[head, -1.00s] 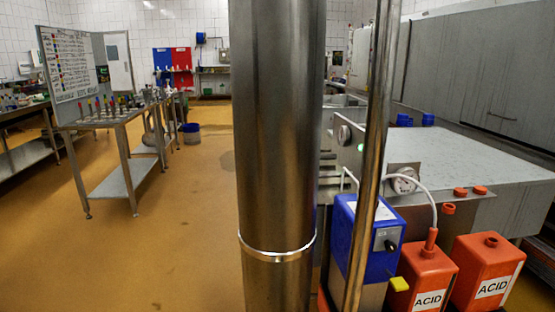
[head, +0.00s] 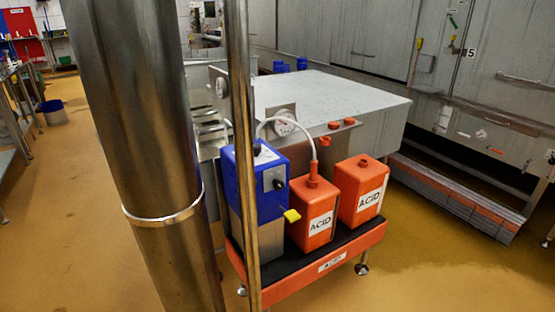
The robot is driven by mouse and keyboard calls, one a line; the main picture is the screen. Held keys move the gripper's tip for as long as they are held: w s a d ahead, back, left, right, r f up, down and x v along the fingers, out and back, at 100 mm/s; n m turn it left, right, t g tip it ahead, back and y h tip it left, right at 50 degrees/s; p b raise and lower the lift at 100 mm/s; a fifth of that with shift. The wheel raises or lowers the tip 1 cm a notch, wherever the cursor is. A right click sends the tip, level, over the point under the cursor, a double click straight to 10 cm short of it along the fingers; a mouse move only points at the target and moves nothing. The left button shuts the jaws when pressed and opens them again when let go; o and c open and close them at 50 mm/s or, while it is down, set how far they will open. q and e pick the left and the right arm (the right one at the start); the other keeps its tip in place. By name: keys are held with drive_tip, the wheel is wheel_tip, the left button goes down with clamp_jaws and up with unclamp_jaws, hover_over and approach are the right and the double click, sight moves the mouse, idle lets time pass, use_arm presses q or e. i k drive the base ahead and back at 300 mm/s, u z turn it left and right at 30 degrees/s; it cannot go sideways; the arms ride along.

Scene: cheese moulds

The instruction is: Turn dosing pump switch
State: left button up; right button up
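The dosing pump (head: 258,185) is a blue box on a grey metal base, standing on a red-orange stand with a dark top (head: 330,265). A yellow part (head: 292,215) sticks out low beside the pump. Neither of my grippers is in view.
Two orange acid canisters (head: 312,225) (head: 362,190) stand right of the pump; a pale hose (head: 290,122) runs to the nearer one. A thick steel column (head: 140,130) stands at left. A steel table (head: 340,95) is behind. Floor at front right is free.

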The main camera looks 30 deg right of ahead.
sight(279, 185)
drive_tip(key=k, duration=0.55)
drive_tip(key=z, duration=0.55)
drive_tip(key=i, duration=0.95)
drive_tip(key=u, duration=0.6)
drive_tip(key=i, duration=0.45)
drive_tip(key=z, duration=0.05)
